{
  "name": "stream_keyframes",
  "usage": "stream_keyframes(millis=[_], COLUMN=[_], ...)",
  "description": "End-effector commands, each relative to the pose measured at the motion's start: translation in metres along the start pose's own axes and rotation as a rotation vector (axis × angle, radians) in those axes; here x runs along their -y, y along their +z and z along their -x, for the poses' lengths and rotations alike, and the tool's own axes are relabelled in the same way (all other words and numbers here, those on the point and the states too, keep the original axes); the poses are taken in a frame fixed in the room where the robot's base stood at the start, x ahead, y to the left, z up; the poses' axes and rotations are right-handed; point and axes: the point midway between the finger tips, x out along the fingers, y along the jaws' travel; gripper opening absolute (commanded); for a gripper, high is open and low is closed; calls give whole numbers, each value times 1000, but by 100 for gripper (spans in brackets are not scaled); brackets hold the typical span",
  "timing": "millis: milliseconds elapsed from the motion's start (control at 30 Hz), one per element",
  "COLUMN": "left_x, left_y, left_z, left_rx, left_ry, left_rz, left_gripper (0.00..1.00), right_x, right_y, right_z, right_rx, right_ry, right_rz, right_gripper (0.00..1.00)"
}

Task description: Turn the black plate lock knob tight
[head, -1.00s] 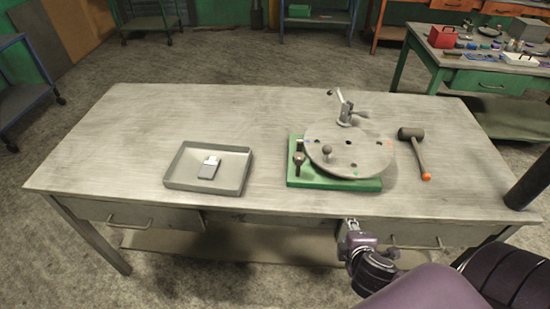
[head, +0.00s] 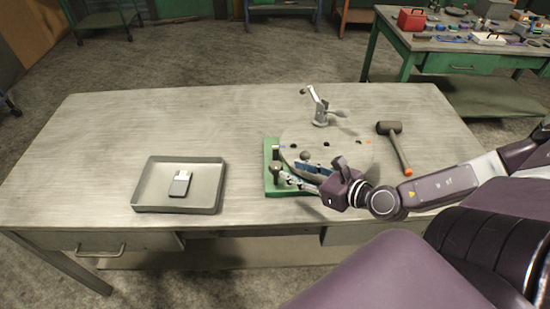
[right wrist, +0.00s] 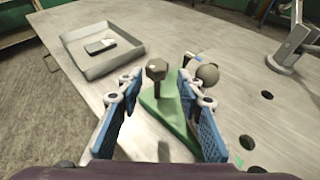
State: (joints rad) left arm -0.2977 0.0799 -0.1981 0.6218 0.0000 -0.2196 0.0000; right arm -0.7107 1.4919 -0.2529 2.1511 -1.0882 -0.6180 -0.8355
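The black lock knob (head: 276,167) stands upright at the left corner of the green base (head: 269,186). It also shows in the right wrist view (right wrist: 156,70). A round grey plate (head: 300,134) with holes lies on the base and carries a grey ball knob (right wrist: 207,74). My right gripper (head: 293,175) is open and comes in low over the front of the plate. In the right wrist view the black knob appears between its two blue-padded fingers, near the tips; I cannot tell whether they touch it. My left gripper is out of view.
A lever clamp (head: 321,110) stands behind the plate. A mallet (head: 392,140) lies to its right. The table between tray and base is clear.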

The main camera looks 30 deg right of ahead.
Motion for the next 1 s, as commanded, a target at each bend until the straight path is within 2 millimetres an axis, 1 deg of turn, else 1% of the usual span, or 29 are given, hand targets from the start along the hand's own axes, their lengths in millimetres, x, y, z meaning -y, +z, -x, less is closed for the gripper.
stream_keyframes(millis=[167, 267, 400, 433, 500, 767, 833, 1000], left_x=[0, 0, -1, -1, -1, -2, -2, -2], left_y=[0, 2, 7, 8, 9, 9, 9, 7], left_z=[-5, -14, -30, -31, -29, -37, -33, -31], left_rx=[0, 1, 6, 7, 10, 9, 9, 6], left_ry=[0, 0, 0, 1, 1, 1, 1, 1], left_rz=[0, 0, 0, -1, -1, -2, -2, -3], left_gripper=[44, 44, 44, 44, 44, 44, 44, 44], right_x=[-2, -2, -3, -3, -1, -4, -2, -2], right_y=[-2, -4, -4, -3, -1, 0, 1, 0], right_z=[-4, -12, -28, -31, -34, -54, -58, -69], right_rx=[-9, -7, -2, -2, -4, -2, -4, -6], right_ry=[19, 16, 19, 20, 13, 19, 16, 14], right_rz=[46, 42, 40, 39, 40, 38, 36, 37], right_gripper=[34, 34, 34, 34, 34, 34, 34, 34])
